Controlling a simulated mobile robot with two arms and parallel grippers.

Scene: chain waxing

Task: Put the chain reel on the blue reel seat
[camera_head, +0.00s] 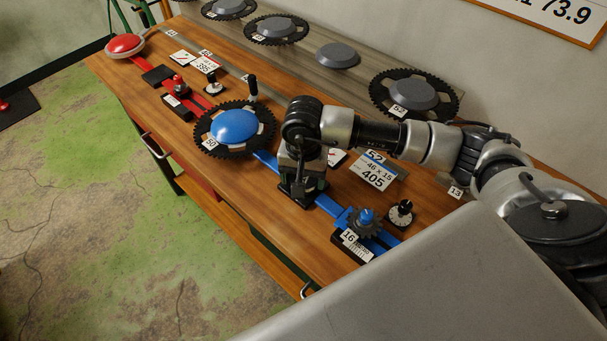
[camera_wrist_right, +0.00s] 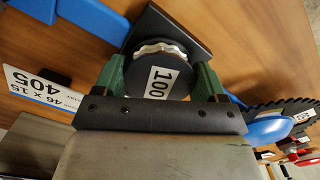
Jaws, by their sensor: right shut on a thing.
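The chain reel (camera_wrist_right: 178,68) is a dark disc marked 100 with silver chain around its rim. In the right wrist view it sits between the green fingers of my right gripper (camera_wrist_right: 158,80), which is shut on it. In the head view my right gripper (camera_head: 300,178) points down over the blue line, and it mostly hides the reel. The blue reel seat, a black plate (camera_wrist_right: 188,32) on the blue strip, shows under and beyond the reel. The reel is over this plate; I cannot tell whether it touches. My left gripper is not in view.
A blue-domed chainring (camera_head: 235,125) marked 50 is left of my right gripper. A cog (camera_head: 366,222) marked 16 and a small dial (camera_head: 400,212) stand to its right. A 405 card (camera_head: 375,172) lies behind. The red line (camera_head: 195,97) is farther left.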

